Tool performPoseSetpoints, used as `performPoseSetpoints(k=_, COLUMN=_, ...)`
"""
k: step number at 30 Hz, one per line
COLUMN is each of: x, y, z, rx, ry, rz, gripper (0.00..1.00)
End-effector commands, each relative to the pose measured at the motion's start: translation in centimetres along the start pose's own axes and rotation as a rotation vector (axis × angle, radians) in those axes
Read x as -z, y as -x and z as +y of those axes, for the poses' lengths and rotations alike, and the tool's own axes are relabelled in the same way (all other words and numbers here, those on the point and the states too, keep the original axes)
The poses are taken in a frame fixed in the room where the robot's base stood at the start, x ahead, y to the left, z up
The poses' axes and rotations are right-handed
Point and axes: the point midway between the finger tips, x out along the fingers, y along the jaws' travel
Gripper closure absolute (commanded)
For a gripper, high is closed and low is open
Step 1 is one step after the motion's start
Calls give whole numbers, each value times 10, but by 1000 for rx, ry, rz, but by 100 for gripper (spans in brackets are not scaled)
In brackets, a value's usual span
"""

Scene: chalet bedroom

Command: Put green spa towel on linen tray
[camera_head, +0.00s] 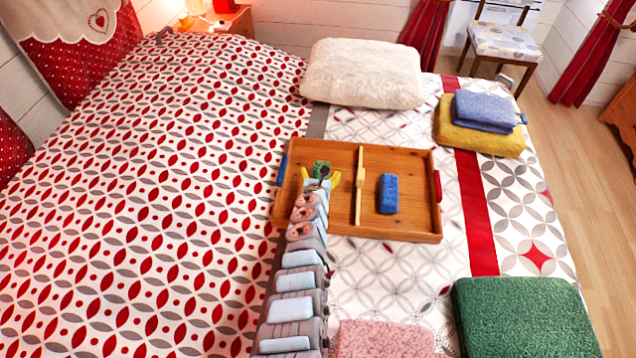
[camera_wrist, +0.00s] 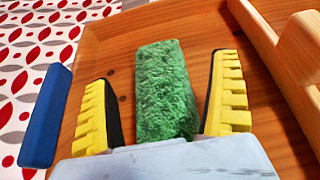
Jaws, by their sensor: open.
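A small green spa towel (camera_head: 320,168) lies in the left compartment of the wooden linen tray (camera_head: 410,230). In the wrist view the towel (camera_wrist: 165,85) stretches between my two yellow fingers, on the wooden floor of the tray (camera_wrist: 120,50). My gripper (camera_head: 321,181) is open, with one finger on each side of the towel; gaps show between the towel and the fingers. It also shows in the wrist view (camera_wrist: 164,68). The towel's near end is hidden behind the gripper body.
A wooden divider (camera_head: 359,185) splits the tray; a blue rolled towel (camera_head: 389,194) lies in the right compartment. A large green folded towel (camera_head: 524,318), a pink one (camera_head: 385,340), a yellow one (camera_head: 478,135) and a cream pillow (camera_head: 362,73) surround the tray on the bed.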

Motion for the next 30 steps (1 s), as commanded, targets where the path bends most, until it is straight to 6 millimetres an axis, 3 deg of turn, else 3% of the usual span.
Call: performPoseSetpoints(k=30, x=-4, y=94, z=2, rx=-4, ry=6, rz=1, gripper=8)
